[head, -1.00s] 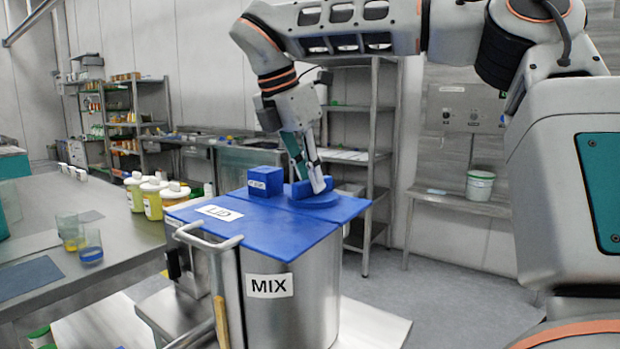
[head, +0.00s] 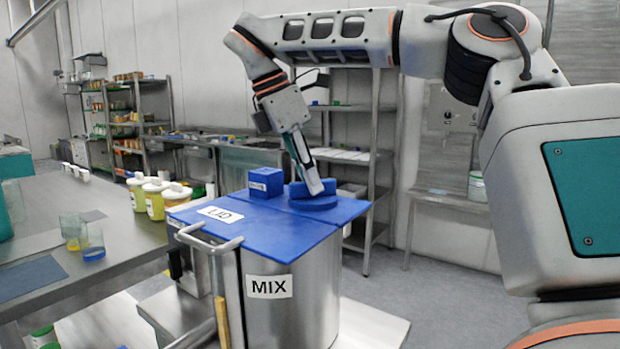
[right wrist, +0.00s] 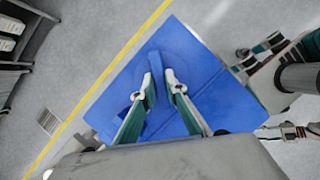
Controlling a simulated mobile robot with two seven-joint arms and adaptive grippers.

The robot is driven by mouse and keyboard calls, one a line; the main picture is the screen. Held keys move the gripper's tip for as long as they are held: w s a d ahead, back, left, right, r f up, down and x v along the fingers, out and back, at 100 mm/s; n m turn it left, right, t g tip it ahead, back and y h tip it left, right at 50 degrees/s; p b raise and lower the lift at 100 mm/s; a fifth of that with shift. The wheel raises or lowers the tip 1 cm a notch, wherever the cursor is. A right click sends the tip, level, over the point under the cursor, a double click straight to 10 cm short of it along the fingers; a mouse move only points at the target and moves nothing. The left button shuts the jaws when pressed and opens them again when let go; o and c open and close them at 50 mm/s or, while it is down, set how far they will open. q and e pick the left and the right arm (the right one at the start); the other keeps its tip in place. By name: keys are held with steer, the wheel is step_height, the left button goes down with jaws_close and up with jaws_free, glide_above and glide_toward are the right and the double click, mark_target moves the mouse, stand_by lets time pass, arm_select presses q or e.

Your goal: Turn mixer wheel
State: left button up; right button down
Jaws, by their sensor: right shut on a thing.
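The mixer wheel (head: 313,204) is a blue disc with a raised blue bar across it, on the blue top of the steel MIX tank (head: 300,318). It also shows in the right wrist view (right wrist: 178,42). My right gripper (head: 316,190) reaches down from above onto the wheel. In the right wrist view its fingers (right wrist: 157,86) stand on either side of the bar, shut on it. In the head view the near finger hides part of the bar.
A blue block (head: 266,181) stands on the tank top beside the wheel, near the LID label (head: 220,214). A curved metal handle (head: 208,243) sticks out at the front. A table with yellow jars (head: 154,200) and cups (head: 92,244) is at left.

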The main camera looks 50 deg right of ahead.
steer(key=c, duration=2)
jaws_free()
steer(key=shift+c, duration=0.2)
